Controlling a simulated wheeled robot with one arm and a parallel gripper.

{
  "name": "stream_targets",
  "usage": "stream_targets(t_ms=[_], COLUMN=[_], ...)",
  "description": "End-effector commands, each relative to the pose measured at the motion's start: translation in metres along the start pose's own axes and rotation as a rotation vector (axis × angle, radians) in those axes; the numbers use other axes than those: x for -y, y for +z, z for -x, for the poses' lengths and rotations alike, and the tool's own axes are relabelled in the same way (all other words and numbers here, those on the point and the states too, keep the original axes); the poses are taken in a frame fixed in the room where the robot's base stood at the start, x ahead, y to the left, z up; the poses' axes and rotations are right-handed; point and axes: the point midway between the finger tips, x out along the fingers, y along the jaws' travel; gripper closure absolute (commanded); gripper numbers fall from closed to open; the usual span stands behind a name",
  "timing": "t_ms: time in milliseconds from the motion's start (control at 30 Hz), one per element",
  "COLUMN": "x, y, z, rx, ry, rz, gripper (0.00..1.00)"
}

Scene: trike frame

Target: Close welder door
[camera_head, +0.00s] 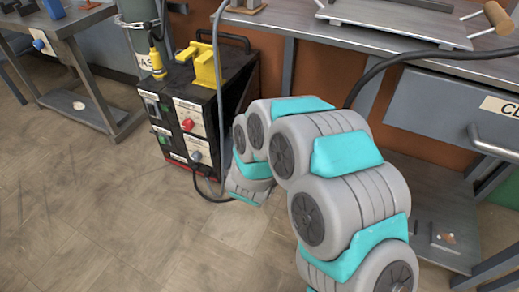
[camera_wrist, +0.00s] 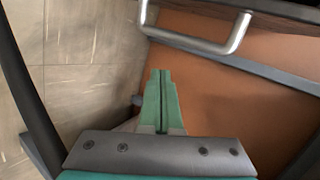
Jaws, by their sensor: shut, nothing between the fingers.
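The welder (camera_head: 200,115) is a black box on the floor at upper middle in the head view, with switches and a red knob on its front. Its right side is partly hidden by my arm. I cannot tell how far its door stands open. My gripper (camera_wrist: 161,75) shows in the wrist view with its green fingers together and empty. In the head view its fingers are hidden behind my arm, low beside the welder's right side. A metal bar handle (camera_wrist: 236,36) lies beyond the fingertips in the wrist view, apart from them; I cannot tell what it belongs to.
A workbench (camera_head: 330,27) runs along the back right, with a grey drawer (camera_head: 445,112) and bar handle (camera_head: 488,146). Cables run beside the welder. A yellow clamp-like object (camera_head: 203,66) sits on the welder. A metal table (camera_head: 62,35) stands left. Floor (camera_head: 90,215) ahead is clear.

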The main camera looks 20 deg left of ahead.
Motion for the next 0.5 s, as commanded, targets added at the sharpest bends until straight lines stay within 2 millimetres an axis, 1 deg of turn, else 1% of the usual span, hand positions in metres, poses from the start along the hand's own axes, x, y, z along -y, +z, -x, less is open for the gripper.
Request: stream_targets(t_ms=[33,200,333,500], x=[-0.013,-0.029,-0.035,-0.036], y=[0.004,0.003,0.002,0.002], z=[-0.003,-0.002,0.007,0.02], rx=[-0.027,-0.121,-0.159,-0.17], ry=[-0.033,-0.215,-0.358,-0.487], rz=[-0.011,-0.07,-0.09,-0.099], gripper=[1.0,1.0,1.0,1.0])
